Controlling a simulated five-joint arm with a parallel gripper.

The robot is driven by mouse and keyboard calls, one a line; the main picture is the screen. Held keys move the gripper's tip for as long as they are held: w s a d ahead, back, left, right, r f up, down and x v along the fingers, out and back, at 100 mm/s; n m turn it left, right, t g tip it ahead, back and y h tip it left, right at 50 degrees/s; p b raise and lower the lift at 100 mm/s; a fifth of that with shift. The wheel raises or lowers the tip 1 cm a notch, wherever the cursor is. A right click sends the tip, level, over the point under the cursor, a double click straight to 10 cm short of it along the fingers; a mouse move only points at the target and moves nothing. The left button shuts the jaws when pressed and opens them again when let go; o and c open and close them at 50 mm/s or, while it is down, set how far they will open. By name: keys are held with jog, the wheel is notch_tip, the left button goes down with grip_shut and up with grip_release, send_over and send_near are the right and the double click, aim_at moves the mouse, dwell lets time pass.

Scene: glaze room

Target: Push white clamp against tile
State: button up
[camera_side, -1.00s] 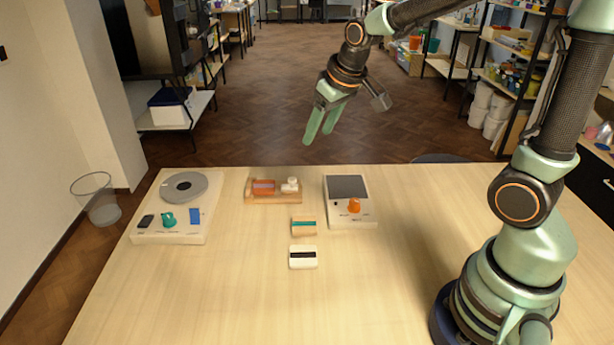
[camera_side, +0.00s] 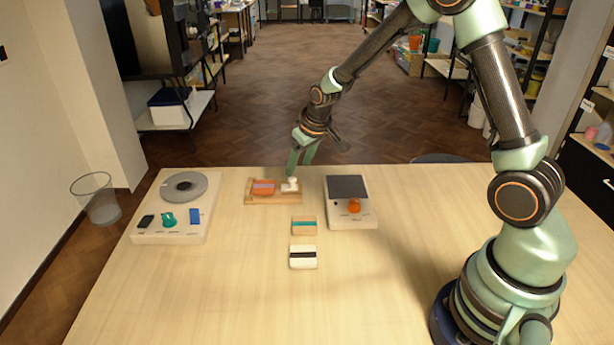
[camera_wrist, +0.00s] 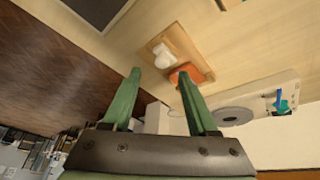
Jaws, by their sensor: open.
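The white clamp (camera_side: 290,185) sits at the right part of a wooden board (camera_side: 258,201) at the back of the table. The orange-red tile (camera_side: 263,187) lies on the same board to its left, with a small gap showing between them. In the wrist view the clamp (camera_wrist: 161,55) is ahead of the fingertips and the tile (camera_wrist: 188,73) is partly hidden by one finger. My gripper (camera_side: 298,172) is open and empty, just above and behind the clamp in the side view. I cannot tell whether a finger touches the clamp.
A wheel unit (camera_side: 174,238) with knobs stands at left. A box with a dark screen and orange knob (camera_side: 354,206) stands close right of the board. Two small blocks, one teal-striped (camera_side: 304,226) and one black-striped (camera_side: 303,257), lie in front. The front table is clear.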

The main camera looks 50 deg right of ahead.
aim_at(294, 179)
jog(key=shift+x, duration=2.35)
jog(key=shift+a, duration=0.1)
jog(key=shift+c, duration=0.3)
grip_shut()
